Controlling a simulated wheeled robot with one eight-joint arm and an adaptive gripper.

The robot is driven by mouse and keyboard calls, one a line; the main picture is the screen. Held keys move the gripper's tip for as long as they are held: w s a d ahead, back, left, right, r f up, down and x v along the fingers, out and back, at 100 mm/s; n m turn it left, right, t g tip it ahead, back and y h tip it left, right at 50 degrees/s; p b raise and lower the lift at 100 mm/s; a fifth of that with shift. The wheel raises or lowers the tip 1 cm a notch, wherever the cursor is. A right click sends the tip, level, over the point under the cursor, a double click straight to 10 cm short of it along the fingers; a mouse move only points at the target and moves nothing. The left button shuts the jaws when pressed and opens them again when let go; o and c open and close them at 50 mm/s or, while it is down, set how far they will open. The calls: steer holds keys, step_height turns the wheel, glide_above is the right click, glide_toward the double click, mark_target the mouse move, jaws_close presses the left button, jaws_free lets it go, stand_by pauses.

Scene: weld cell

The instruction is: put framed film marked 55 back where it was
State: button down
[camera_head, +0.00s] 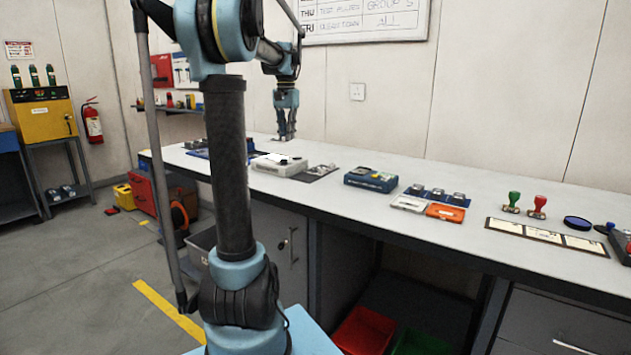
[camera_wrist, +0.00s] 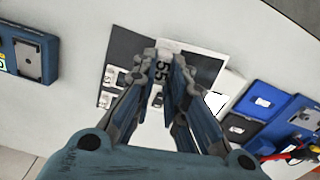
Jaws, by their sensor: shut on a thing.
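My gripper (camera_head: 286,136) is over the back of the bench, near the pale box-shaped device (camera_head: 262,166). Other small framed films (camera_wrist: 112,77) lie on the mat. The pale device (camera_wrist: 208,48) is just right of the film. I cannot tell the exact height of the film above the bench.
A blue device (camera_head: 371,179) stands right of the mat. Further right are a blue tray of dark pieces (camera_head: 437,195), an orange case (camera_head: 445,213) and two stamps (camera_head: 525,205). In the wrist view, blue containers (camera_wrist: 262,97) and a red tool (camera_wrist: 307,153) lie right.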

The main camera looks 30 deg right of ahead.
steer(key=shift+s+d, duration=0.15)
steer(key=shift+d, duration=0.15)
steer(key=shift+s+d+f, duration=0.1)
steer(key=shift+d, duration=0.05)
steer(key=m, duration=0.2)
glide_above(312, 178)
step_height(312, 178, down, 4)
steer(key=f, duration=0.4)
steer(key=shift+s+f, duration=0.25)
steer(key=shift+f, duration=2.6)
steer(key=c, duration=1.6)
jaws_free()
